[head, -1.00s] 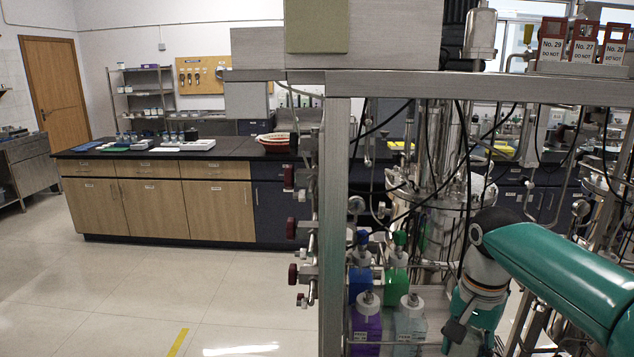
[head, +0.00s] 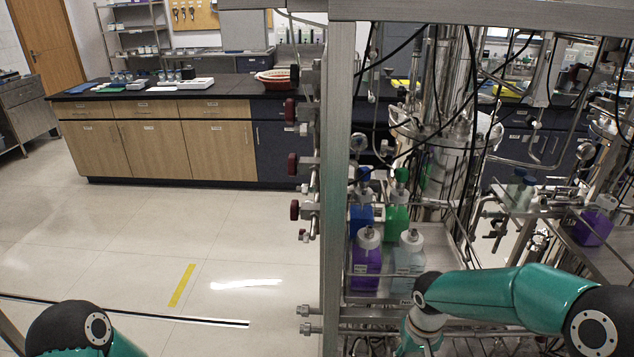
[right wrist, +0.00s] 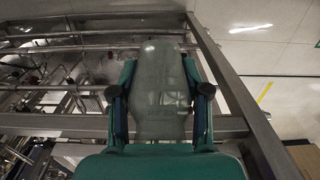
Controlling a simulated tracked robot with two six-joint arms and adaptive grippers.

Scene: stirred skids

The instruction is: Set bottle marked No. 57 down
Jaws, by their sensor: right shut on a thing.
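In the right wrist view my right gripper (right wrist: 159,92) is shut on a grey, translucent bottle (right wrist: 160,65), with one finger on each side of it. No label can be read on it, so I cannot confirm its number. The bottle is over the metal frame bars, and I see no surface touching it. In the head view my right arm reaches in from the right, and its wrist drops to the bottom edge, where the fingers and held bottle are hidden or out of frame. My left arm shows only at the bottom left; its gripper is out of view.
A skid tray holds a purple bottle (head: 366,262), a clear bottle (head: 409,258), a blue bottle (head: 361,215) and a green bottle (head: 396,222). The steel post (head: 336,180) stands left of them. Another purple bottle (head: 592,228) stands at right. Floor at left is open.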

